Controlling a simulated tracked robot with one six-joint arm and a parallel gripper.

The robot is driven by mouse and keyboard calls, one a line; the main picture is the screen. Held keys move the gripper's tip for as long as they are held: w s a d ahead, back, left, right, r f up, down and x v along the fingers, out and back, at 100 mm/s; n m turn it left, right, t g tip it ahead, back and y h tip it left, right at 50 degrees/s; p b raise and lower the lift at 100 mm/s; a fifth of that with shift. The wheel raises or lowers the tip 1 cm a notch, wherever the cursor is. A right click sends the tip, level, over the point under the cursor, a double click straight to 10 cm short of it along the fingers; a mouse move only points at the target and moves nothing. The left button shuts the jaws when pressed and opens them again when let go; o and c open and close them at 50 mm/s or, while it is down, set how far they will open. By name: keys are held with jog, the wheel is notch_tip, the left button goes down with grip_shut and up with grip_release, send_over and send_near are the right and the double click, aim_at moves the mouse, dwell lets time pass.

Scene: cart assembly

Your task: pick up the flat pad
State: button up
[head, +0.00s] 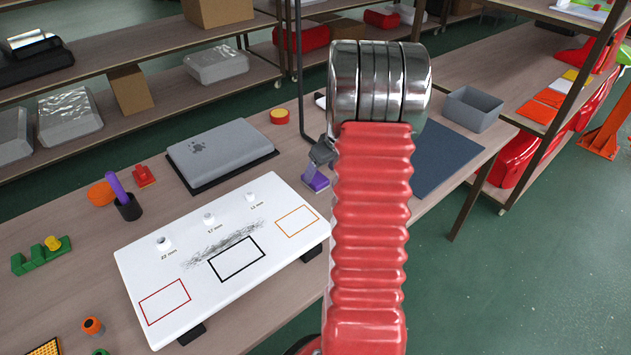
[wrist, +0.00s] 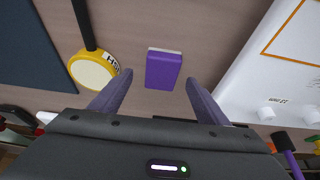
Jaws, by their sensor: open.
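The flat pad is a purple block (wrist: 163,71) with a white strip along its far edge, lying on the wooden table in the wrist view. It also shows in the head view (head: 316,182), beside the upper edge of the white board and partly covered by my gripper. My gripper (wrist: 158,78) is open and empty. In the wrist view its two fingers point at the pad, one on each side of its near end. I cannot tell the height of the fingertips above the table. In the head view my gripper (head: 322,155) shows only in part, behind my red arm.
The white board (head: 150,262) with coloured outlines and dark smudges is close on the other side. A grey laptop-like slab (head: 222,148) and dark blue mat (head: 445,160) lie nearby.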

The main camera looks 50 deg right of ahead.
aim_at(317, 178)
jog(key=x, duration=0.4)
jog(key=shift+a+f, duration=0.15)
dwell(0.4)
jog(key=c, duration=1.2)
notch_tip(317, 178, up, 10)
jog(key=shift+r, duration=0.1)
dwell(0.5)
